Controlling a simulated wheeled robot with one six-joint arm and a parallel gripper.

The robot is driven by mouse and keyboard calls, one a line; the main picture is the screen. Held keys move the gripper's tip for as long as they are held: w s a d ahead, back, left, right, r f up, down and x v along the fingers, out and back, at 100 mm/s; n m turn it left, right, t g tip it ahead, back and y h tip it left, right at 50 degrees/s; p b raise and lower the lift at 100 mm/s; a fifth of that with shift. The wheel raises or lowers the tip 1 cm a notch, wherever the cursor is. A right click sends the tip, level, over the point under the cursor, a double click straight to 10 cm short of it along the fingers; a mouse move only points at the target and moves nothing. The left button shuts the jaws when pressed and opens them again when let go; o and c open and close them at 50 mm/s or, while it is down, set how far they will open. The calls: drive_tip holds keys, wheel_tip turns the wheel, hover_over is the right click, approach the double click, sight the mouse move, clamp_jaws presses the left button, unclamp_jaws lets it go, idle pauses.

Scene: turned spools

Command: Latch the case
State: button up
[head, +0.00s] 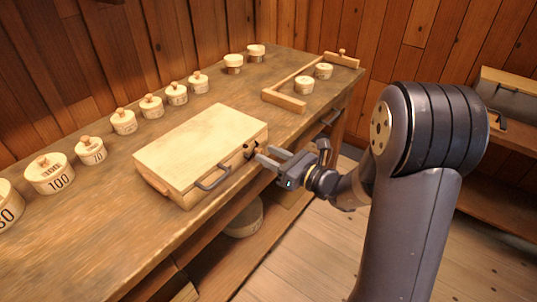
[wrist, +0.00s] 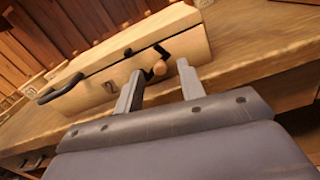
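The case (head: 200,145) is a pale wooden box lying on the workbench with its lid down. A dark handle (head: 212,178) is on its front side, and it also shows in the wrist view (wrist: 60,90). Right of the handle is a dark latch with a round wooden knob (wrist: 159,68). My gripper (head: 274,157) is at the case's front right corner, pointing at the latch. In the wrist view its two fingers (wrist: 160,88) are apart, with the knob showing between and just beyond their tips. I cannot tell whether a finger touches the case.
Several knobbed, numbered round wooden weights (head: 92,150) stand along the back of the workbench (head: 90,240). A wooden frame (head: 284,101) with two small round pieces (head: 304,85) is at the far right. A shelf below holds a round container (head: 244,217).

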drive_tip(key=shift+w+a, duration=0.35)
drive_tip(key=shift+a, duration=0.1)
clamp_jaws()
